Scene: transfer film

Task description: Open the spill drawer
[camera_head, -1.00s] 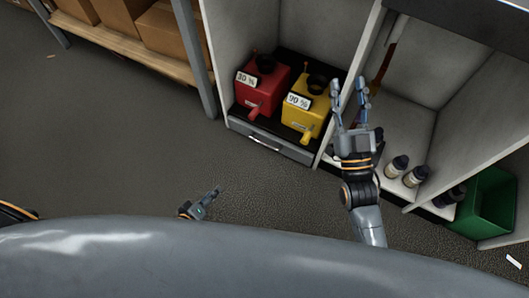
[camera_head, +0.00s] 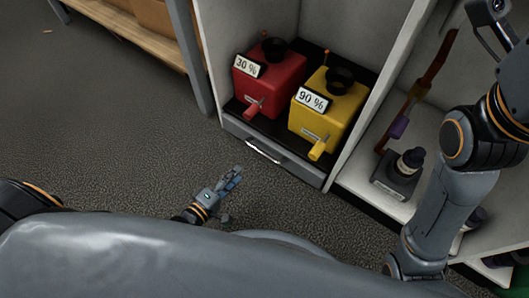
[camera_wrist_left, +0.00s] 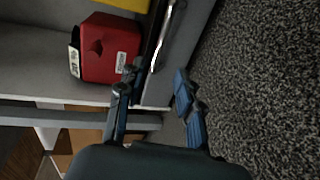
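The spill drawer (camera_head: 281,161) is a grey drawer front with a bar handle (camera_head: 263,150), low in the cabinet under the red and yellow dispensers. It looks closed. In the left wrist view the handle (camera_wrist_left: 172,30) runs up from near my fingertips. My left gripper (camera_head: 230,179) is low over the floor, in front of the drawer and apart from it in the head view. In the left wrist view the left gripper (camera_wrist_left: 156,86) has its fingers spread with nothing between them. My right gripper (camera_head: 492,14) is at the top right, partly cut off by the frame edge.
A red dispenser (camera_head: 272,76) marked 30 % and a yellow dispenser (camera_head: 331,108) marked 90 % stand above the drawer. A shelf post (camera_head: 187,50) stands at left. The floor (camera_head: 110,120) before the drawer is clear.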

